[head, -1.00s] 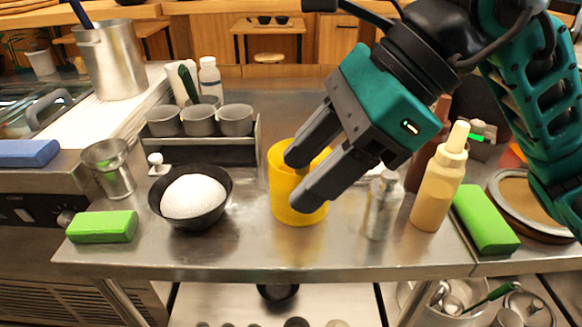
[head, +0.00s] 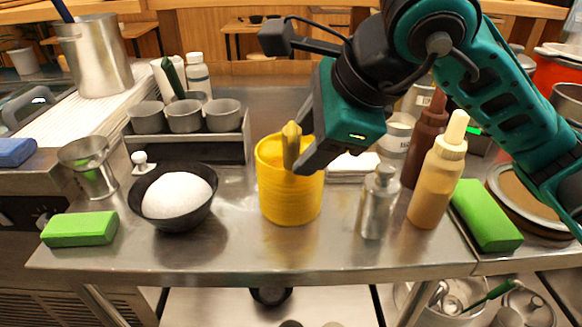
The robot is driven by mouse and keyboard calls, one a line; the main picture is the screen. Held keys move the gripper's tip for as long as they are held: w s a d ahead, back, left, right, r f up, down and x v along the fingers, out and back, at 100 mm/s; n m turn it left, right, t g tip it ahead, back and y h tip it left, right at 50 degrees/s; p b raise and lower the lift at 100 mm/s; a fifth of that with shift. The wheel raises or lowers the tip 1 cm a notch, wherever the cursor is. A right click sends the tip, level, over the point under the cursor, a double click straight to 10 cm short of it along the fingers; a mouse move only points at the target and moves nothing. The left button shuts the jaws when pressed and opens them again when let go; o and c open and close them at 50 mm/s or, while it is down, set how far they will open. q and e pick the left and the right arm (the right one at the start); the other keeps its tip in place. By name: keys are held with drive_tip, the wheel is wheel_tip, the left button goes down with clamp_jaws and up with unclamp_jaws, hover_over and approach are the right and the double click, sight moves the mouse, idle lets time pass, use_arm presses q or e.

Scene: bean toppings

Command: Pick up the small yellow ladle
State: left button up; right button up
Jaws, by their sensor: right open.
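A yellow cylindrical container (head: 290,200) stands upright on the steel counter. The small yellow ladle's handle (head: 291,146) sticks up from its mouth; the rest of the ladle is hidden inside. My right gripper (head: 303,142) comes from the upper right, tilted down, with its jaws open at the container's rim. The fingertips are right beside the handle. I cannot tell whether they touch it or whether the handle is between them. My left gripper is not in view.
A black bowl of white food (head: 177,195) stands left of the container. A metal shaker (head: 379,203), a tan squeeze bottle (head: 437,185) and a brown bottle (head: 425,140) stand to the right. A rack with grey cups (head: 190,150) is behind left. The counter's front strip is clear.

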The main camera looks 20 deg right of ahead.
sight(295, 154)
drive_tip(key=x, duration=0.4)
drive_tip(key=shift+w, duration=0.25)
drive_tip(key=shift+c, duration=0.4)
clamp_jaws()
